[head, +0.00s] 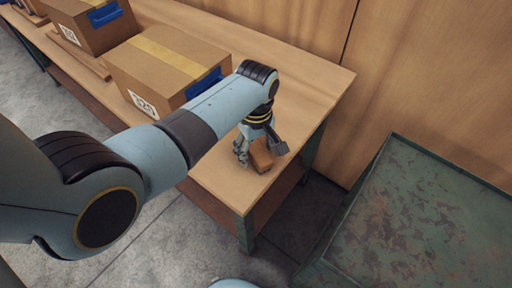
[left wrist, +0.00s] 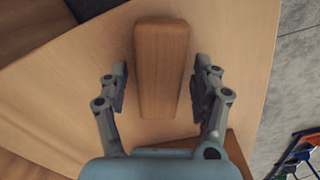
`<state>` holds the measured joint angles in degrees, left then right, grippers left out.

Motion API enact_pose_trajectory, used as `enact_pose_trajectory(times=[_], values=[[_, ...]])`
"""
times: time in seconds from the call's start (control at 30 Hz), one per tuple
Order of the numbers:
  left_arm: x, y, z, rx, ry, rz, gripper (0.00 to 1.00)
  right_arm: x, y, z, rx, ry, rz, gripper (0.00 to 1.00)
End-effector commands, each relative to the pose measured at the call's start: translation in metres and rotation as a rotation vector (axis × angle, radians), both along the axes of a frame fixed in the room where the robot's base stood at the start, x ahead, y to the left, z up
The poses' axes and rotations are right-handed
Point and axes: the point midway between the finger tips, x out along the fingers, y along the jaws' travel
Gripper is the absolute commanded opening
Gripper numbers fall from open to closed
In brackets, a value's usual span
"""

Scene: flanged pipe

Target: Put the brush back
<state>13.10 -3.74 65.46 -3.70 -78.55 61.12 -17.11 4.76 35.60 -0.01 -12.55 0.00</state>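The brush (head: 262,158) appears as a brown wooden block lying on the wooden bench near its right end. No bristles show. In the left wrist view the brush (left wrist: 162,65) lies lengthwise between the two fingers, with a narrow gap on each side. My left gripper (head: 261,152) points down over the brush, open, its fingers on either side of the block. It also shows open in the left wrist view (left wrist: 161,87). My right gripper is not in view.
Cardboard boxes (head: 165,66) with blue front pieces stand on the bench (head: 315,85) to the left of the brush. A worn green metal surface (head: 425,215) stands at the right, across a floor gap. A wooden wall (head: 430,70) rises behind the bench.

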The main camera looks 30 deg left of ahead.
Motion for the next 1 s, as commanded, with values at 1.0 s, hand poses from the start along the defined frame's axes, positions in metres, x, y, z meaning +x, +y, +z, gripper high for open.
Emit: enact_pose_trajectory(times=[1.0], values=[[0.0,0.0,0.122,0.0,0.0,0.0,0.65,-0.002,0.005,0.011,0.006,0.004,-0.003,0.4]])
